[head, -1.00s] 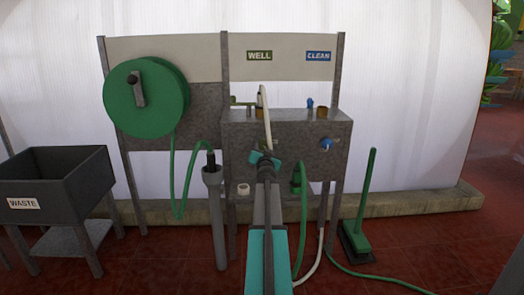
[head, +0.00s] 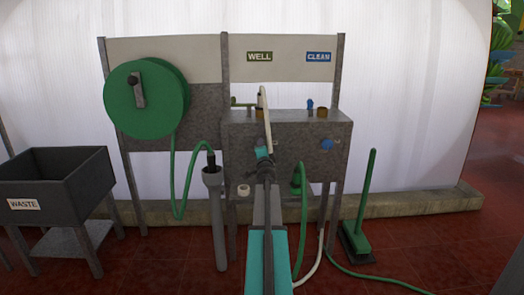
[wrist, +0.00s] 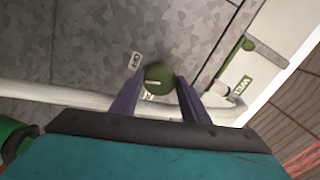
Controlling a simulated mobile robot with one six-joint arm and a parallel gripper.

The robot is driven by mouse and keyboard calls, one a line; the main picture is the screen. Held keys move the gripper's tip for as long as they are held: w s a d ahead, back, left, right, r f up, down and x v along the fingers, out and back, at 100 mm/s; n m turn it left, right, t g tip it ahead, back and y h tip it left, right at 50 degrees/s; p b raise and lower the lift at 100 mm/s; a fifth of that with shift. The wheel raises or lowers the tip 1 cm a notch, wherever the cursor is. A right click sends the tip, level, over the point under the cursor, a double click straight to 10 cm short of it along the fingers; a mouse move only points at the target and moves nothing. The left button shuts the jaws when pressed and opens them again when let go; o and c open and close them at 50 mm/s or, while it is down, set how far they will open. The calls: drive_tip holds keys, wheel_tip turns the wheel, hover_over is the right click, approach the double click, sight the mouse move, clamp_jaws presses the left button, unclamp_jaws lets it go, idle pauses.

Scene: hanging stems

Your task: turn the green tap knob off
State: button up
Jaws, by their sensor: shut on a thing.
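The green tap knob (wrist: 159,79) shows in the wrist view on the grey speckled front panel, with a pale mark across its face. My gripper (wrist: 158,92) has one dark finger on each side of the knob and is shut on it. A small label reading OFF (wrist: 135,60) is on the panel beside the knob. In the head view my gripper (head: 263,152) is at the front of the grey sink unit (head: 312,150), below the WELL sign (head: 259,56).
A white hose (head: 265,110) hangs over the unit's front close to my gripper. A blue knob (head: 327,144) is to the right, under the CLEAN sign (head: 318,57). A green hose (head: 304,215), a brush (head: 357,240) and a waste basin (head: 60,190) stand around.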

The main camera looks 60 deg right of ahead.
drive_tip(key=shift+s+d+r+m, duration=0.1)
drive_tip(key=shift+m, duration=0.75)
drive_tip(key=shift+d+r+m, duration=0.1)
drive_tip(key=shift+m, duration=0.75)
drive_tip(key=o, duration=1)
drive_tip(key=shift+o, duration=0.3)
drive_tip(key=shift+a+f, duration=0.1)
drive_tip(key=shift+a, duration=0.1)
drive_tip(key=v, duration=1.3)
drive_tip(key=shift+a, duration=0.25)
drive_tip(key=shift+s, duration=0.15)
